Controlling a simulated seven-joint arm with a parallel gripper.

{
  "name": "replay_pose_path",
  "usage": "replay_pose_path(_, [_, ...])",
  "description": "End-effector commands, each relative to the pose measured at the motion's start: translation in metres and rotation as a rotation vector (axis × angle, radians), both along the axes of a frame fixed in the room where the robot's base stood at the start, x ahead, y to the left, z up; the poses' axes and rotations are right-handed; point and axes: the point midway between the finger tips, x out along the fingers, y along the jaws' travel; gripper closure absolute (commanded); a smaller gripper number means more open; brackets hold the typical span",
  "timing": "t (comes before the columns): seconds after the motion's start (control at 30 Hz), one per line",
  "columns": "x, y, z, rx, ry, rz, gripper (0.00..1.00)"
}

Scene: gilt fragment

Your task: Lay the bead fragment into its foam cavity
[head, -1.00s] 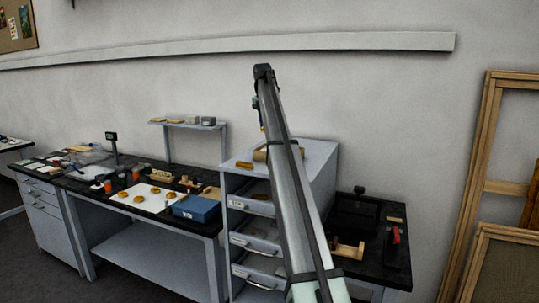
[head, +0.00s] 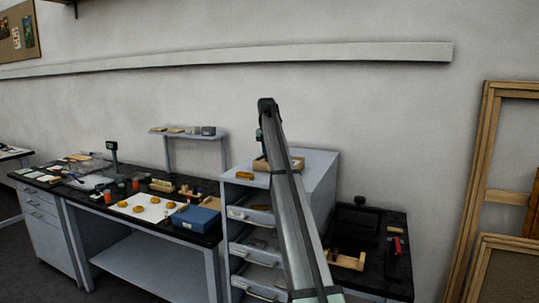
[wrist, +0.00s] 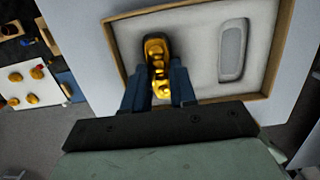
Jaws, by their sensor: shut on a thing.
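The gold bead fragment (wrist: 156,52) is elongated, with rounded beads along it. My gripper (wrist: 158,82) is shut on its near end in the wrist view. The fragment is over the left part of a pale foam bed in a shallow wooden-rimmed tray (wrist: 276,55). An empty elongated cavity (wrist: 232,50) with rounded corners shows to its right, roughly parallel to it. Whether the fragment touches the foam, and what lies under it, I cannot tell. In the head view the tray (head: 292,163) sits on the cabinet top, partly behind my arm; gripper and fragment are hidden there.
The grey drawer cabinet (head: 315,168) carries the tray and a small orange-brown piece (head: 244,176). Left is a bench with several gold pieces on a white sheet (head: 150,211) and a blue box (head: 195,219). A dark bench (head: 385,260) stands right, wooden frames beyond.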

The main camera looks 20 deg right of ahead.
Motion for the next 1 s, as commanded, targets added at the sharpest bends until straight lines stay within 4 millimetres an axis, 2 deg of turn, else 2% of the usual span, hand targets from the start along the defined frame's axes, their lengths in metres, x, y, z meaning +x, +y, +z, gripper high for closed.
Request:
replay_pose_path(0.53, [-0.0002, 0.0001, -0.0086, 0.000, -0.001, 0.000, 1.00])
replay_pose_path(0.57, [0.0000, 0.0000, -0.0084, 0.000, -0.001, 0.000, 0.72])
replay_pose_path(0.6, [0.0000, 0.0000, -0.0083, 0.000, -0.001, 0.000, 0.68])
replay_pose_path(0.8, [0.0000, 0.0000, -0.0082, 0.000, -0.002, -0.001, 0.49])
replay_pose_path(1.0, [0.0000, 0.0000, -0.0082, -0.001, -0.001, -0.001, 0.48])
